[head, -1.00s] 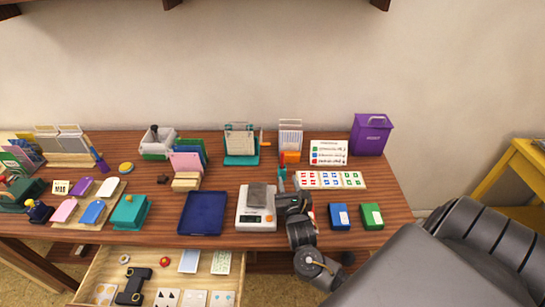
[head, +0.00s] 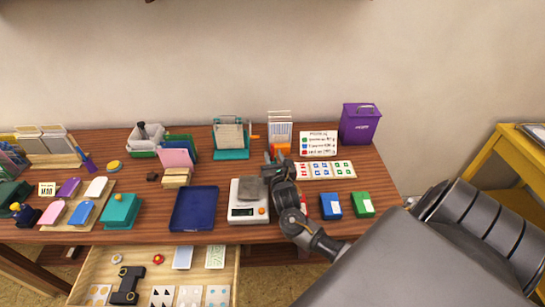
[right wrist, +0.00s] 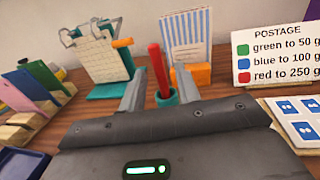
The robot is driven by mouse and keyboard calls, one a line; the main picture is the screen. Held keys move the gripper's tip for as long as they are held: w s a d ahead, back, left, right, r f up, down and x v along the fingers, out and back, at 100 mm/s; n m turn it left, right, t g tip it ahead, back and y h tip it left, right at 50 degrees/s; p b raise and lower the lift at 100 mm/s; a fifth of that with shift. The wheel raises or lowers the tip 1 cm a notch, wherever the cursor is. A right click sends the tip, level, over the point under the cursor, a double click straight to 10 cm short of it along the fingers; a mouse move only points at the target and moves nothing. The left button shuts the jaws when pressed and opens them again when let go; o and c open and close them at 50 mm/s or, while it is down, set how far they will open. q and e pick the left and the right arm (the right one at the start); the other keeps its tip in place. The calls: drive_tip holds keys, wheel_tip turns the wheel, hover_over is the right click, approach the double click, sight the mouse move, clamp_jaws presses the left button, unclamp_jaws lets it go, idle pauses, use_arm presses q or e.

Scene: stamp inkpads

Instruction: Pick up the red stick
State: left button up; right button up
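The red stick (right wrist: 158,68) stands nearly upright in a small teal holder (right wrist: 167,98) in the right wrist view. My right gripper (right wrist: 160,88) is open, with one finger to the left and one to the right of the stick's lower part. I cannot tell how deep the stick is between the fingers, and no contact shows. In the head view my right gripper (head: 275,162) is behind the scale and mostly hides the stick and its holder. My left gripper is not in view.
A grey block rests on the white scale (head: 241,216) in front. The postage sign (head: 318,144) and stamp sheet (head: 330,169) are to the right. A blue tray (head: 193,209) lies left.

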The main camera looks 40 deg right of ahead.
drive_tip(key=x, duration=0.2)
drive_tip(key=shift+w+d, duration=0.15)
drive_tip(key=shift+w, duration=0.1)
clamp_jaws()
